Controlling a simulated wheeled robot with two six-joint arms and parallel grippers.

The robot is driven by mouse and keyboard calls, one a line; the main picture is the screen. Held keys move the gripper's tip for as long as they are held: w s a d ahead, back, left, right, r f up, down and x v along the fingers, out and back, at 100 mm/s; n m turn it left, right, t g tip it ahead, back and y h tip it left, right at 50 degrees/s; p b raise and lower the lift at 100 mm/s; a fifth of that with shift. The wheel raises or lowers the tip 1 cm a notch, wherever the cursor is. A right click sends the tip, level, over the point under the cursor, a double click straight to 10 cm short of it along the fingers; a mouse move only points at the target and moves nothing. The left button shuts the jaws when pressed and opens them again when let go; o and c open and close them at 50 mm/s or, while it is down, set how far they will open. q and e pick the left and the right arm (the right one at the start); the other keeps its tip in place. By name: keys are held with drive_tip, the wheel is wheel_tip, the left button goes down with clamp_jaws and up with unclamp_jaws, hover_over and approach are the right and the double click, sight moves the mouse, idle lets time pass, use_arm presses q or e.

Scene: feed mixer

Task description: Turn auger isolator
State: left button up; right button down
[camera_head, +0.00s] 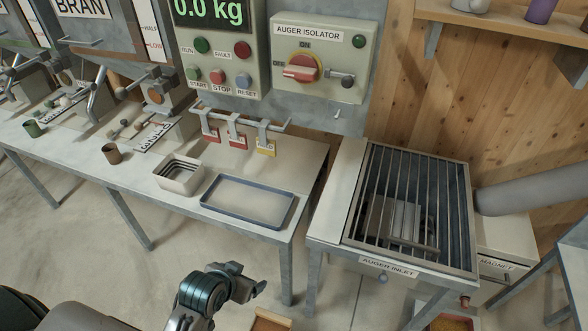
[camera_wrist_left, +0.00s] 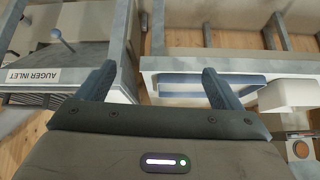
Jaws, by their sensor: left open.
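The auger isolator is a grey box (camera_head: 320,52) on the wall panel, labelled AUGER ISOLATOR. Its red rotary handle (camera_head: 298,71) sits on a yellow disc and lies roughly horizontal, towards the OFF label at left; ON is above it. A small dark-knobbed latch (camera_head: 346,80) is right of the handle, and a green light (camera_head: 358,41) is at the upper right. My left gripper (camera_head: 250,286) is low in front of the bench, well below and apart from the isolator. In the left wrist view its fingers (camera_wrist_left: 158,86) are apart with nothing between them. My right gripper is not visible.
The barred auger inlet (camera_head: 412,205) stands at right. The bench holds a blue-rimmed tray (camera_head: 248,202) and a pale bin (camera_head: 178,176). Red and yellow tags (camera_head: 238,142) hang from a rail below the control panel (camera_head: 220,72). Open floor lies at lower left.

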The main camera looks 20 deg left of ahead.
use_arm(q)
drive_tip(key=w+d+r+t+h, duration=0.15)
drive_tip(key=w+r+t, duration=0.25)
drive_tip(key=w+r, duration=0.45)
drive_tip(key=w+d+r+t, duration=0.3)
drive_tip(key=w+r+t, duration=0.15)
drive_tip(key=r, duration=0.75)
drive_tip(key=n+t+y, duration=0.1)
drive_tip(key=t, duration=0.6)
approach(298, 77)
drive_tip(key=p+x, duration=0.5)
drive_tip(key=x, duration=0.3)
drive_tip(key=shift+w+r, duration=0.3)
drive_tip(key=shift+w, duration=0.5)
